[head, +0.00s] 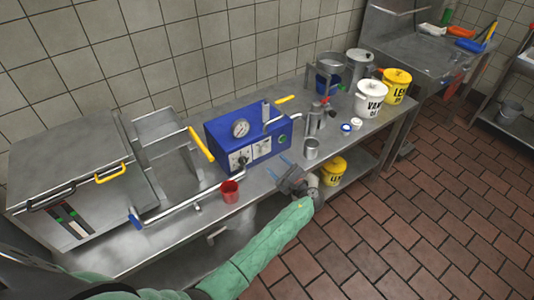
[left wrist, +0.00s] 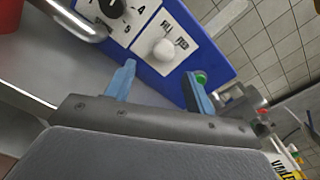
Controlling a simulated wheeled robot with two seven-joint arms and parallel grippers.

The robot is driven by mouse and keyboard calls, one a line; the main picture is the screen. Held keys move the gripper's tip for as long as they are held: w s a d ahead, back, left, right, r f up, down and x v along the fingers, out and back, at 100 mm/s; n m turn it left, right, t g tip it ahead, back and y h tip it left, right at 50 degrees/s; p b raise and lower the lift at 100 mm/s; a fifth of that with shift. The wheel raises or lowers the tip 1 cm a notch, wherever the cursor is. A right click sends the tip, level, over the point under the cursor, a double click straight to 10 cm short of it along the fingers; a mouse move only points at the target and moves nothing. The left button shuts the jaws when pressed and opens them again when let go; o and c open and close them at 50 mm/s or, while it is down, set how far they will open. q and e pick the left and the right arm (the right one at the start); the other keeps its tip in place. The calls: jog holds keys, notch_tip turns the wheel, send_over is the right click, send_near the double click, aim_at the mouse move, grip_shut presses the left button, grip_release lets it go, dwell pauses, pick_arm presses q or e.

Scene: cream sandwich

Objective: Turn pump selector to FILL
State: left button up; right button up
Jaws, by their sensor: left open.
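My right gripper is not in view.
A red cup (head: 230,191) and a metal cup (head: 311,149) stand near the counter's front edge. A long steel handle (head: 180,206) runs left of my gripper. A green button (left wrist: 201,77) is on the box's right. White and yellow tubs stand farther right.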

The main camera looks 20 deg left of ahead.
aim_at(266, 152)
pick_arm(q)
jog(key=shift+w+d+r+m, duration=0.1)
jog(key=shift+r+m, duration=0.05)
jog(key=shift+m, duration=0.55)
jog(key=shift+w+a+r, duration=0.15)
jog(key=shift+w+a, duration=0.15)
jog(key=shift+a, duration=0.1)
jog(key=p+x, duration=0.3)
jog(key=x, duration=0.2)
jog(key=shift+w+a, duration=0.15)
jog(key=shift+w, duration=0.05)
jog(key=shift+w+a, duration=0.4)
jog(key=shift+a, duration=0.15)
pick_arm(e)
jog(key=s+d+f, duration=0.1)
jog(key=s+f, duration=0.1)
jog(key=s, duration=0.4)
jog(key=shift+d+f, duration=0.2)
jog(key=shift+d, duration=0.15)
pick_arm(q)
jog(key=shift+c, duration=0.2)
jog(key=c, duration=0.9)
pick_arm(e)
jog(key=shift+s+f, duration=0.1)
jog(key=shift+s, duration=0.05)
